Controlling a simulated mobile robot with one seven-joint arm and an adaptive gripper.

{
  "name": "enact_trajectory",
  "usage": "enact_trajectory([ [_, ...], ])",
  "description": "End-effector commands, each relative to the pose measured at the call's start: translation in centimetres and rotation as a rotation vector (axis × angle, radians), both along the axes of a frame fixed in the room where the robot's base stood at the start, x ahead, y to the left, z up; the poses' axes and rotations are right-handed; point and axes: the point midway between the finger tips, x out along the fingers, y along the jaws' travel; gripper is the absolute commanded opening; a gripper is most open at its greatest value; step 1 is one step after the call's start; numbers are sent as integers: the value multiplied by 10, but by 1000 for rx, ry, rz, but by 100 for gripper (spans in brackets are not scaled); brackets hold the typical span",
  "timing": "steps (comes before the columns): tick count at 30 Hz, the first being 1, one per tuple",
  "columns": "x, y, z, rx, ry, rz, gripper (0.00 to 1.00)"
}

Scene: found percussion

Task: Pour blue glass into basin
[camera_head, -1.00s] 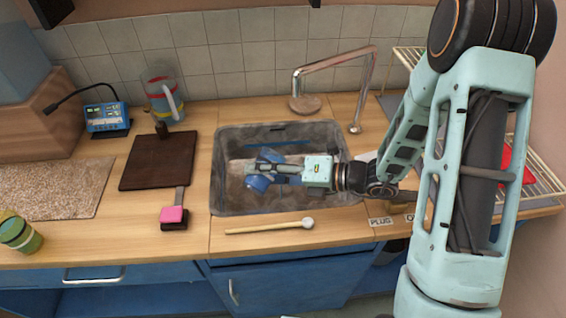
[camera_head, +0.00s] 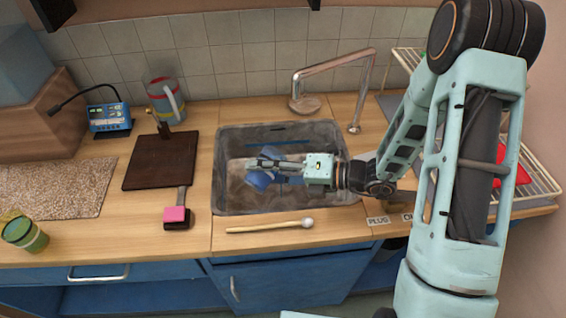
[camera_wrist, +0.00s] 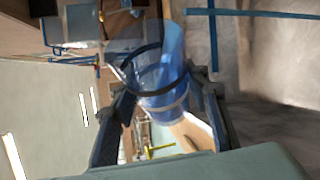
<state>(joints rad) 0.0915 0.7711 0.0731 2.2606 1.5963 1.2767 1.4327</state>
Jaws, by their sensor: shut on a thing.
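My gripper (camera_head: 270,164) reaches from the right over the grey stone-like basin (camera_head: 229,199) set in the wooden counter. It is shut on a blue translucent glass (camera_head: 258,183). In the head view the gripper partly covers the glass, which is within the basin's outline. In the wrist view the glass (camera_wrist: 172,72) sits between the two dark fingers (camera_wrist: 165,105) and shows dark bands. The glass looks tilted. I cannot tell whether anything is inside it or flowing out.
A copper-coloured faucet (camera_head: 330,66) stands behind the basin. A wooden mallet (camera_head: 270,227) lies along its front edge. A striped mug (camera_head: 163,102) stands farther back, and a green cup (camera_head: 26,236) at far left.

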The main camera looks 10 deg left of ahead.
Motion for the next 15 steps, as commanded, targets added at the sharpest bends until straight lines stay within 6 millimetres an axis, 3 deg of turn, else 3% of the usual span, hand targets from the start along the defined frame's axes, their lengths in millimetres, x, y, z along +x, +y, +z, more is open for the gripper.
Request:
enact_trajectory([
  [15,5,-2,12,27,51,1,6],
])
